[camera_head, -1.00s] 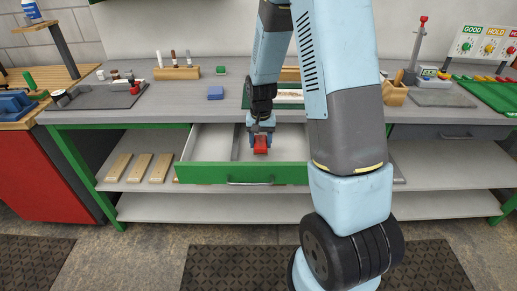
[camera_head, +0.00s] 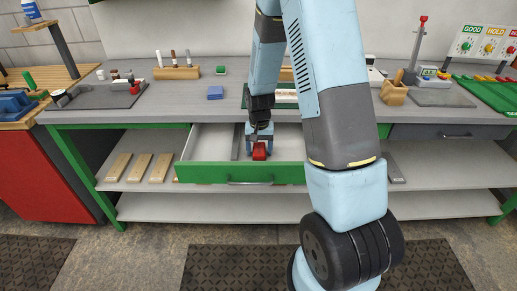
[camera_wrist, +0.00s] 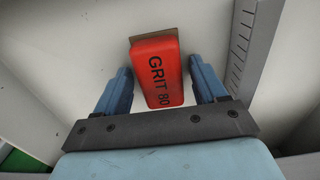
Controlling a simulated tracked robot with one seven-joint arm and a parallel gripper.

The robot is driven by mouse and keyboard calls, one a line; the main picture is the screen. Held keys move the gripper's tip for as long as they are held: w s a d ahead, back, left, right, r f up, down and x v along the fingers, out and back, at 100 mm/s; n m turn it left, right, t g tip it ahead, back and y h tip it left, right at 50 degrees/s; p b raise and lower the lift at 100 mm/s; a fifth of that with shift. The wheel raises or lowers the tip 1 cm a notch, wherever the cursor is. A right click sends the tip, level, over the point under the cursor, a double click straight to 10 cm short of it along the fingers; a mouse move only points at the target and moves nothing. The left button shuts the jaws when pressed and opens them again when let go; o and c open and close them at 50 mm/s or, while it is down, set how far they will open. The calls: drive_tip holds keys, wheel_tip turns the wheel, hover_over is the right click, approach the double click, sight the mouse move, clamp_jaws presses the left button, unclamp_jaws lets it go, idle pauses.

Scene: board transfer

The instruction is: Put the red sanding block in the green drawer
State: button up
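The red sanding block (camera_head: 259,151), marked "GRIT 80" in the wrist view (camera_wrist: 160,78), is inside the pulled-out green drawer (camera_head: 205,173) and appears to rest on its pale floor. My gripper (camera_head: 259,143) reaches down into the drawer over the block. In the wrist view, the two blue fingers of my gripper (camera_wrist: 161,75) stand either side of the block with a narrow gap on each side, so it is open around it. The block's underside is hidden.
A blue block (camera_head: 215,92) and a wooden tool rack (camera_head: 177,72) are on the bench. Wooden pieces (camera_head: 140,167) lie on the shelf below.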

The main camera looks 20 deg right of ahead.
sight(259, 148)
drive_tip(key=shift+o, duration=0.5)
drive_tip(key=shift+r, duration=0.25)
wheel_tip(259, 148, up, 12)
drive_tip(key=s+r+n+t, duration=0.25)
drive_tip(key=s+r, duration=0.75)
drive_tip(key=r, duration=0.6)
drive_tip(key=s+r+t, duration=0.1)
drive_tip(key=s+r, duration=0.2)
drive_tip(key=s, duration=0.4)
drive_tip(key=s+r+n+t, duration=0.1)
drive_tip(key=s+r, duration=0.3)
drive_tip(key=s, duration=0.4)
drive_tip(key=shift+s+r+t, duration=0.15)
drive_tip(key=shift+s+t, duration=0.1)
drive_tip(key=shift+t, duration=0.3)
